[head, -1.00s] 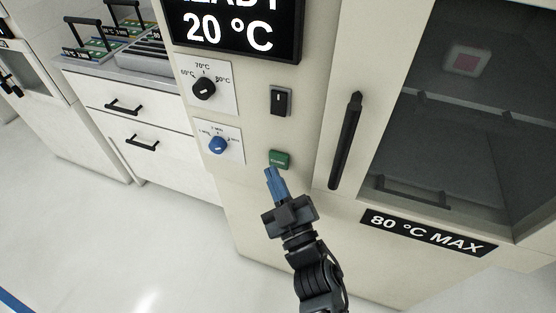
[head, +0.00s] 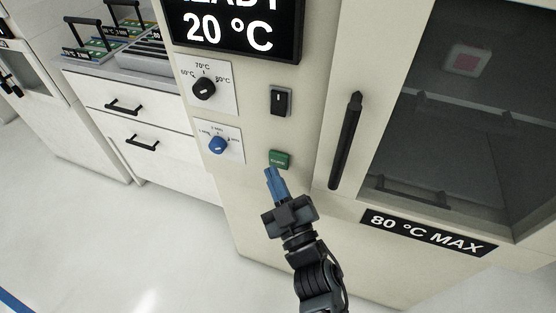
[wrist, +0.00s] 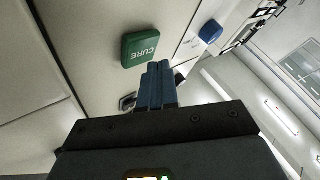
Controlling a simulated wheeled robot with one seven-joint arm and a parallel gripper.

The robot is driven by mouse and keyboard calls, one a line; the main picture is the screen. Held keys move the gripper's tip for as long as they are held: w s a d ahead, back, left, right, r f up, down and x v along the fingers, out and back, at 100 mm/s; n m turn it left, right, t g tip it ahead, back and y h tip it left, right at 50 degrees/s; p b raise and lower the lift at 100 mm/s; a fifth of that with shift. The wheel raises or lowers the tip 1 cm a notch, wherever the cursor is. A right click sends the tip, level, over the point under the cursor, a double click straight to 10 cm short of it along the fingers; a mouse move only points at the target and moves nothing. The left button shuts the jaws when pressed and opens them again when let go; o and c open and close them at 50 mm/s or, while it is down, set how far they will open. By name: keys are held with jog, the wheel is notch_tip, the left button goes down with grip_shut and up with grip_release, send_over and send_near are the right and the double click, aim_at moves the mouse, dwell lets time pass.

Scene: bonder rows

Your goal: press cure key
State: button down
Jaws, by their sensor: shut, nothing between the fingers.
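The green cure key (head: 280,159) is on the cream front panel of the oven, below the black rocker switch. It also shows in the wrist view (wrist: 141,46), with the word CURE readable on it. My gripper (head: 270,172) is shut and empty, its blue fingers together. The fingertips are just below and left of the key in the head view. In the wrist view they show just past the key's edge, and I cannot tell whether they touch it.
The display (head: 236,30) reads 20 °C. Beside the key are a blue knob (head: 218,145), a black knob (head: 204,88) and the rocker switch (head: 280,100). The door handle (head: 346,140) sticks out to the right. Drawers (head: 140,125) stand at left; the floor in front is clear.

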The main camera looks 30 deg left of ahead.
jog(key=shift+w, duration=0.15)
jog(key=shift+w+a, duration=0.1)
jog(key=shift+w, duration=0.15)
jog(key=shift+w+a, duration=0.1)
jog(key=shift+w, duration=0.3)
dwell(1.1)
jog(key=shift+s, duration=0.1)
jog(key=shift+s+d, duration=0.25)
jog(key=shift+s, duration=0.45)
jog(key=shift+s, duration=0.1)
jog(key=shift+s+d, duration=0.2)
jog(key=shift+s, duration=0.6)
jog(key=shift+s+d, duration=0.15)
jog(key=shift+s, duration=0.6)
jog(key=shift+s+d, duration=0.2)
jog(key=shift+s, duration=0.6)
